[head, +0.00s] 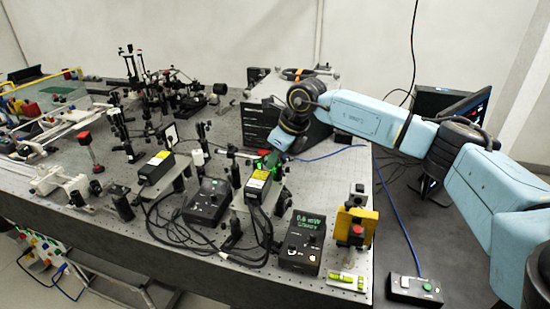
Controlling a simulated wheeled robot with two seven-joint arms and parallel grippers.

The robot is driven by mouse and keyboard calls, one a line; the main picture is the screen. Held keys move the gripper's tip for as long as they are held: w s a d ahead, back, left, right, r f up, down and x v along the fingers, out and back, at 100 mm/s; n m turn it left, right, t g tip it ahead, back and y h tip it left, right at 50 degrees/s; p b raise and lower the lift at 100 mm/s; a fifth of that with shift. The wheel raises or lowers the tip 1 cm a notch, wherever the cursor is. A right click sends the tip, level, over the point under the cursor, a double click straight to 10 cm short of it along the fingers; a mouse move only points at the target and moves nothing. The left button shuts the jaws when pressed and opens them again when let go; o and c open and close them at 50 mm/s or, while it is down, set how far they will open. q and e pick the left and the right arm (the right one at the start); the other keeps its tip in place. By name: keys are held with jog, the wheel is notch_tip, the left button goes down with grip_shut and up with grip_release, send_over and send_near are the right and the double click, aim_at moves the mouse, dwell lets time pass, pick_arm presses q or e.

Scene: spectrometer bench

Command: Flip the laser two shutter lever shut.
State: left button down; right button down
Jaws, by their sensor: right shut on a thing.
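Two black laser boxes with yellow labels stand on the optical bench (330,225): a left one (157,168) and a right one (258,187). Their numbers are too small to read. My right arm reaches in from the right, and my right gripper (270,160) is low at the far end of the right laser. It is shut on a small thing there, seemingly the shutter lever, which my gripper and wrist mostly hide. I cannot tell the lever's angle. My left gripper is out of view.
Two black controllers, one (207,201) between the lasers and one with a lit green display (302,240), stand in front with loose cables. A yellow mount (355,222) and a switch box (415,289) are at right. Crowded optics posts fill the back left.

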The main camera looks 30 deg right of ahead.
jog(key=shift+w+a+r+g+h+p, duration=0.3)
jog(key=shift+g+h+p, duration=0.15)
jog(key=shift+p, duration=0.5)
jog(key=shift+w+a+f+g+h+p, duration=0.1)
jog(key=shift+g+h+p, duration=0.15)
jog(key=shift+g+p, duration=0.1)
jog(key=shift+f, duration=0.1)
jog(key=c, duration=1.4)
grip_release()
jog(key=shift+c, duration=0.2)
jog(key=b+v, duration=0.1)
jog(key=v, duration=1.2)
jog(key=shift+r, duration=0.2)
